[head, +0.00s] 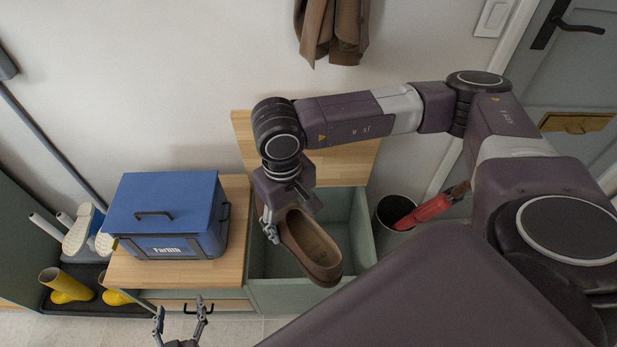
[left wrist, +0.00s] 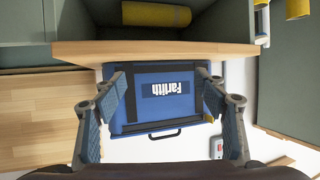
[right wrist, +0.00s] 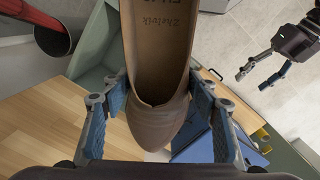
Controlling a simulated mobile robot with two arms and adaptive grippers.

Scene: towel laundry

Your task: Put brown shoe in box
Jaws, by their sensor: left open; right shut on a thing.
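The brown shoe (head: 312,247) is held by my right gripper (head: 268,222), which is shut on it. In the head view the shoe hangs tilted above the open green storage box (head: 360,232), whose wooden lid (head: 348,165) is raised. The shoe fills the middle of the right wrist view (right wrist: 158,70), between the fingers. A closed blue box (head: 165,205) marked "Farlith" stands on the wooden bench top, left of the storage box. My left gripper (head: 180,308) is open and empty, low in front of the bench. The left wrist view shows the blue box (left wrist: 165,75) beyond its fingers.
A bin (head: 392,212) with a red-handled item (head: 432,207) stands right of the storage box. Yellow boots (head: 62,287) and pale shoes (head: 78,232) sit in the left rack. A brown garment (head: 335,30) hangs on the wall above the lid.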

